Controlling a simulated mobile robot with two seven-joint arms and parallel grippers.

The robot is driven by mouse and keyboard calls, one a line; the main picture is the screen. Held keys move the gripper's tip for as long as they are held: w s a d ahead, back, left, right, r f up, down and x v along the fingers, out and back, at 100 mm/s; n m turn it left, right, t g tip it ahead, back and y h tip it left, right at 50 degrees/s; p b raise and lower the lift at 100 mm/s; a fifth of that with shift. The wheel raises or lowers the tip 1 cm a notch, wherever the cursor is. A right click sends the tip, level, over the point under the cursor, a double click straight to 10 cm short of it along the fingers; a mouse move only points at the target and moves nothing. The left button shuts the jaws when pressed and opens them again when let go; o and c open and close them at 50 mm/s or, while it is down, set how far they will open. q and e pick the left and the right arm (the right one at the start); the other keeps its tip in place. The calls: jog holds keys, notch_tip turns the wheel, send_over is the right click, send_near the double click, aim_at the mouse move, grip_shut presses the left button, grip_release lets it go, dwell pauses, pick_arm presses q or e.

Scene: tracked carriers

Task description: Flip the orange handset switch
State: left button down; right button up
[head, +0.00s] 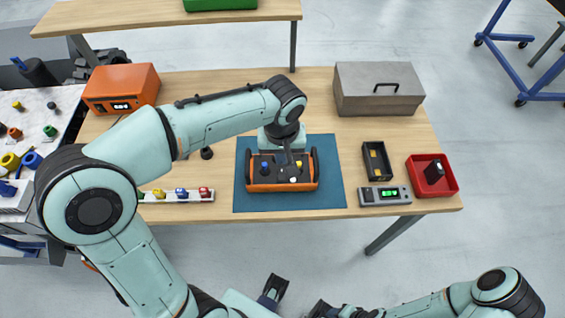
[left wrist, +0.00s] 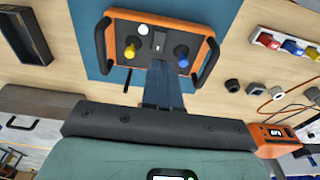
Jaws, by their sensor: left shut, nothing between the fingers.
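The orange handset (head: 256,187) lies on a blue mat (head: 332,200) and has dark side handles. My left gripper (head: 283,158) points down over the handset's far side. In the left wrist view the left gripper (left wrist: 161,66) is shut and empty, its tips close to the switch; contact cannot be told.
Right of the mat are a dark tray (head: 376,161), a grey device with a green display (head: 384,195) and a red bin (head: 431,176). A grey toolbox (head: 378,92) and an orange box (head: 121,88) stand behind. A strip of coloured knobs (head: 177,195) lies left.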

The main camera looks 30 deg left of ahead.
aim_at(281, 169)
pick_arm(q)
jog(key=r, duration=0.4)
jog(key=shift+s+r, duration=0.2)
jog(key=shift+r, duration=0.05)
pick_arm(e)
jog(key=shift+w+r, duration=0.15)
jog(key=shift+r, duration=0.15)
pick_arm(q)
jog(key=shift+d+p, duration=0.1)
jog(key=shift+p, duration=0.2)
pick_arm(e)
jog(key=shift+r, duration=0.1)
pick_arm(q)
jog(key=p, duration=0.1)
jog(key=w+p, duration=0.1)
jog(key=shift+w+a+r+p, duration=0.15)
jog(key=shift+a+p, duration=0.15)
jog(key=shift+a, duration=0.05)
pick_arm(e)
jog(key=r, duration=0.1)
jog(key=w+r, duration=0.1)
jog(key=r, duration=0.1)
jog(key=shift+w, duration=0.2)
